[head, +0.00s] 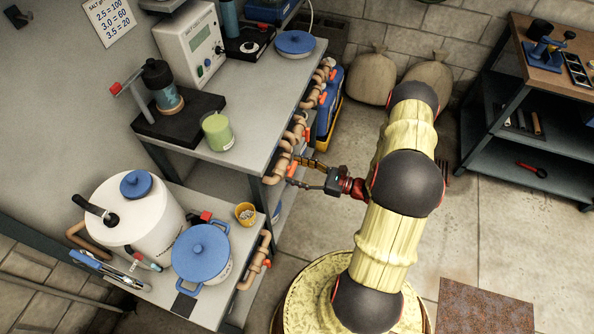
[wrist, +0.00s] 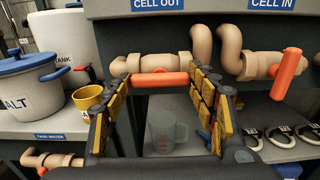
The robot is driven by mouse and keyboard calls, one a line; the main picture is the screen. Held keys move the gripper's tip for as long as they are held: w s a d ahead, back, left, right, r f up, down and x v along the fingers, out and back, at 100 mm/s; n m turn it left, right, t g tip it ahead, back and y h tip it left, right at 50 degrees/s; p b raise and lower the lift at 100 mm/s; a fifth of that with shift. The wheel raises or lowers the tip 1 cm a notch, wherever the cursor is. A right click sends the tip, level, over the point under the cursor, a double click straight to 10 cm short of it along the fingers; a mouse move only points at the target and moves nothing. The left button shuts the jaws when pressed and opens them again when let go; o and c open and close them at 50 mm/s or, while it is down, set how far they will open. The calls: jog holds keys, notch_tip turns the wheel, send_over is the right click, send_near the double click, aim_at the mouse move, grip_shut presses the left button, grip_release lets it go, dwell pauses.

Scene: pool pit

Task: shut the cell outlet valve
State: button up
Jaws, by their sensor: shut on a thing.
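The cell outlet valve (wrist: 145,64) sits on a tan pipe under the CELL OUT label in the wrist view. Its orange handle (wrist: 160,79) lies level, along the pipe. My gripper (wrist: 162,84) has one finger at each end of this handle and is shut on it. In the head view my gripper (head: 305,172) reaches the pipes at the bench's front edge; the fingers partly hide the handle there. The CELL IN valve's orange handle (wrist: 287,75) stands steeply across its pipe, to the right.
A clear measuring jug (wrist: 165,130) stands on the shelf behind and below my fingers. A yellow cup (wrist: 88,97) and a blue-lidded SALT pot (wrist: 32,82) are on the lower bench to the left. Open floor (head: 480,235) lies right of my arm.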

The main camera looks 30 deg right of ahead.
jog(key=shift+c, duration=1.2)
jog(key=shift+m, duration=0.3)
jog(key=shift+m+p, duration=3.45)
jog(key=shift+m, duration=5.15)
jog(key=o, duration=1.2)
jog(key=shift+c, duration=0.2)
